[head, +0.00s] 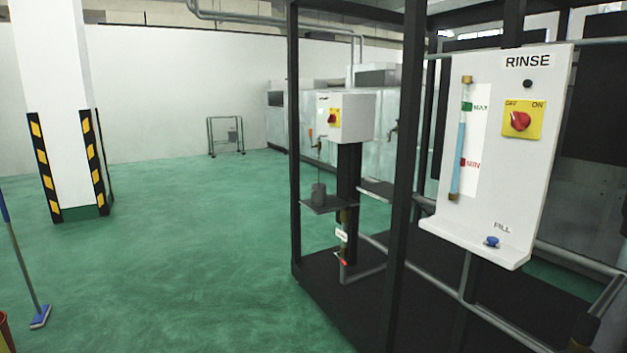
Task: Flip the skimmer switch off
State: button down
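A white box (357,119) on a dark post stands in the middle, behind a black frame upright. It bears a small yellow switch plate with a red knob (333,117); its label and the knob's setting are too small to read. Nearer on the right, a white panel marked RINSE (487,200) carries a larger yellow OFF/ON plate with a red rotary knob (520,121). No switch label reading "skimmer" is legible. My gripper is not in view.
Black frame uprights (402,180) and grey pipes (480,310) stand around the panels. The RINSE panel has a sight tube (461,140) and a blue FILL button (492,241). A striped pillar (62,110) and a mop (40,316) are at left. Green floor (190,240) between is clear.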

aim_at(332, 119)
jog(key=i+j+u, duration=0.35)
jog(key=i, duration=0.35)
jog(key=i+u, duration=0.35)
jog(key=i, duration=0.35)
jog(key=i+z, duration=0.2)
jog(key=i, duration=0.25)
jog(key=i+j+z, duration=0.2)
jog(key=i, duration=0.25)
jog(key=i+j+z, duration=0.2)
jog(key=i, duration=0.25)
jog(key=i+j+z, duration=0.2)
jog(key=i, duration=0.25)
jog(key=i+j+z, duration=0.8)
jog(key=j, duration=0.3)
